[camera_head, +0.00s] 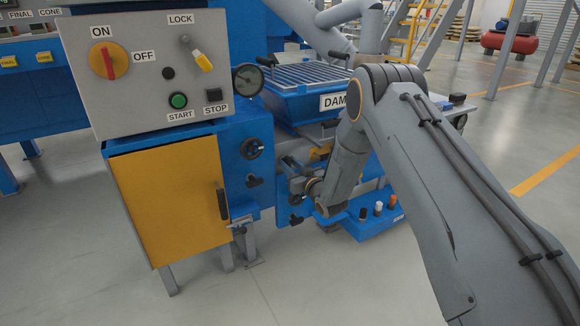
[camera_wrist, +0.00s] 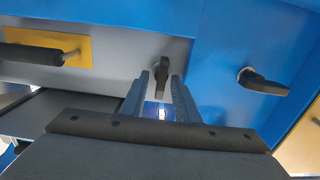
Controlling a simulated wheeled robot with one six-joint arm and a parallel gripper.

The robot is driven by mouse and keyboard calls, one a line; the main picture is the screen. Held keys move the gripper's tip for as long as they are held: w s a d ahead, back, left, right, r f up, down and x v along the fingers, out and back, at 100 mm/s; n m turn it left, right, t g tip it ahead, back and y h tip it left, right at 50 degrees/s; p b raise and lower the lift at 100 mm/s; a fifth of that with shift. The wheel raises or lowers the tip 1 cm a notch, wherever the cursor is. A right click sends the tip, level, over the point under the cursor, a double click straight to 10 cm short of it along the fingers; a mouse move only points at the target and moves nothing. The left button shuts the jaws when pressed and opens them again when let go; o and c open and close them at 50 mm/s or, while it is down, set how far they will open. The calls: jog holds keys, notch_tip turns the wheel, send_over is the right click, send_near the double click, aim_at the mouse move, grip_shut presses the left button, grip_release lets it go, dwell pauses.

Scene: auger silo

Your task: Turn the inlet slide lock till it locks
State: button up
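In the wrist view, a small black turn lever (camera_wrist: 161,84) stands on a grey and blue face, its handle pointing roughly along the fingers. I take it for the inlet slide lock, though no label shows. My gripper (camera_wrist: 160,77) is open, one finger on each side of this lever. A gap shows between the fingers, and I cannot tell whether either touches the lever. A yellow plate (camera_wrist: 88,47) with a black bar handle (camera_wrist: 32,54) lies to the left. In the head view my wrist is beside the blue machine, and my arm hides part of the lock area.
A second black lever (camera_wrist: 262,82) sits to the right on the blue wall. In the head view, a control box (camera_head: 145,75) and a yellow door (camera_head: 172,200) stand left of my arm. A blue tray (camera_head: 372,225) with small knobs is low down. The floor in front is clear.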

grip_shut()
jog(key=shift+m, duration=0.3)
jog(key=m+p, duration=0.1)
jog(key=m, duration=0.1)
jog(key=shift+w+d+m, duration=0.1)
jog(key=shift+d+m, duration=0.05)
jog(key=shift+m, duration=0.15)
jog(key=m, duration=0.5)
jog(key=m+p, duration=0.1)
jog(key=m, duration=0.3)
jog(key=m+p, duration=0.1)
jog(key=m, duration=0.4)
jog(key=shift+w+d+f+m, duration=0.25)
jog(key=shift+d+f+m, duration=0.05)
jog(key=shift+d+f, duration=0.1)
